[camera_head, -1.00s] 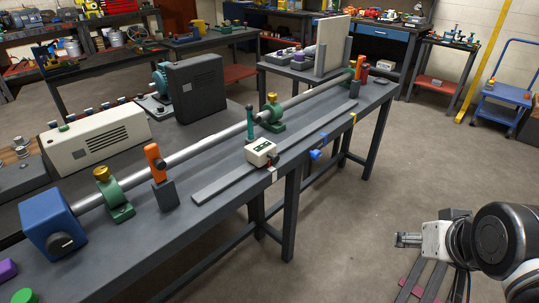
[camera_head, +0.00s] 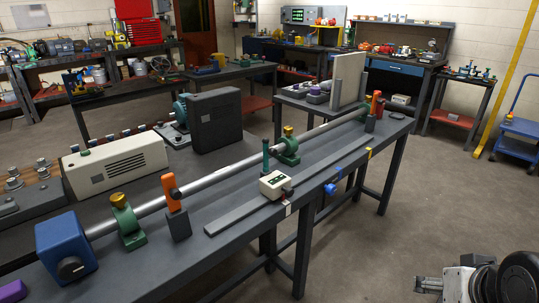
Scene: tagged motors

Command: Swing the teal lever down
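A slim teal lever (camera_head: 266,158) stands upright on the long grey bench (camera_head: 225,250), just behind a small white box with a dark display (camera_head: 275,184). Its lower end is partly hidden by the box. My gripper (camera_head: 427,284) is at the bottom right, over the floor in front of the bench. It is well apart from the lever, and nothing shows in it. It is too small to tell whether its fingers are open or shut.
A long steel shaft (camera_head: 215,175) runs along the bench through green bearing blocks (camera_head: 128,225). Orange-topped posts (camera_head: 175,205) stand beside it. A blue motor (camera_head: 67,250) is at the near left end. A blue handle (camera_head: 331,188) juts from the front edge.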

